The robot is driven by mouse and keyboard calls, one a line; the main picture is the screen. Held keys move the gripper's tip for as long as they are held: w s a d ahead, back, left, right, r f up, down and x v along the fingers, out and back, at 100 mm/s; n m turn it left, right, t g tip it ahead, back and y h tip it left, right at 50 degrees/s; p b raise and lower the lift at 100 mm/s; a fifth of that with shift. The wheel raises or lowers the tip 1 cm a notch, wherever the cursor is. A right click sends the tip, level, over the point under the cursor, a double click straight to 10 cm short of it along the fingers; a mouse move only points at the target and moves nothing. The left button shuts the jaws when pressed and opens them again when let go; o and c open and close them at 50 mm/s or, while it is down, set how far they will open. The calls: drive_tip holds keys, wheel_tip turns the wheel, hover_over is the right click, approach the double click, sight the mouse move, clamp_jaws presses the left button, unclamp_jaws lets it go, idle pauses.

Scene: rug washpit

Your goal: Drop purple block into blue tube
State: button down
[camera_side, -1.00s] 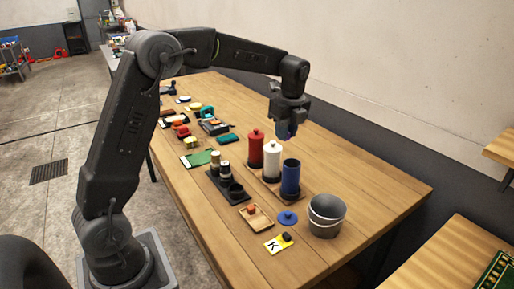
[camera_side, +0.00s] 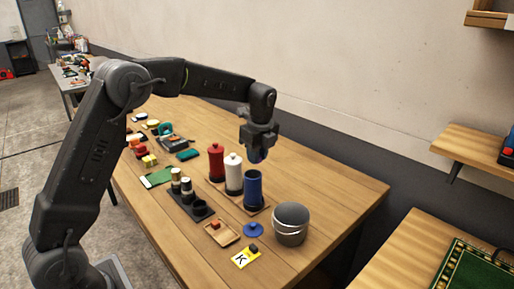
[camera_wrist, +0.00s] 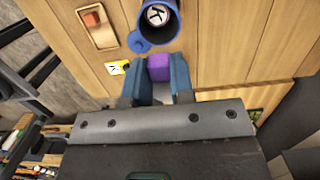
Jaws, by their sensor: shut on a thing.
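My gripper (camera_wrist: 159,84) is shut on the purple block (camera_wrist: 159,67), which sits between its two blue fingertips in the wrist view. The blue tube (camera_side: 253,191) stands upright and open at the right end of a row of tubes. In the wrist view the tube (camera_wrist: 174,31) is beyond the fingertips, and a pale disc marked K shows inside it. In the side view my gripper (camera_side: 258,156) hangs above and behind the tube, apart from it. The block cannot be made out clearly there.
A capped white tube (camera_side: 234,174) and a capped red tube (camera_side: 216,162) stand left of the blue one. A grey bucket (camera_side: 290,226) is to its right. A blue lid (camera_side: 253,230), a wooden tray (camera_side: 222,234) and a yellow K card (camera_side: 245,258) lie in front.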

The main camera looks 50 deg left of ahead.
drive_tip(key=c, duration=0.9)
unclamp_jaws()
wheel_tip(320, 180, up, 14)
drive_tip(key=d, duration=0.1)
drive_tip(key=shift+d+f, duration=0.2)
drive_tip(key=shift+d, duration=0.15)
drive_tip(key=s+d+r+n+t, duration=0.1)
drive_tip(key=s+d+n+t, duration=0.1)
drive_tip(key=s+n, duration=0.45)
drive_tip(key=s+d+r+n+t, duration=0.1)
drive_tip(key=s+d+r+n, duration=0.15)
drive_tip(key=s, duration=0.75)
drive_tip(key=s+d+f+n+t+h, duration=0.1)
drive_tip(key=s+d+f+n+t, duration=0.1)
drive_tip(key=s+f+n, duration=0.7)
drive_tip(key=s+d, duration=0.1)
drive_tip(key=s, duration=0.3)
drive_tip(key=shift+s+f+t, duration=0.25)
drive_tip(key=shift+t, duration=0.05)
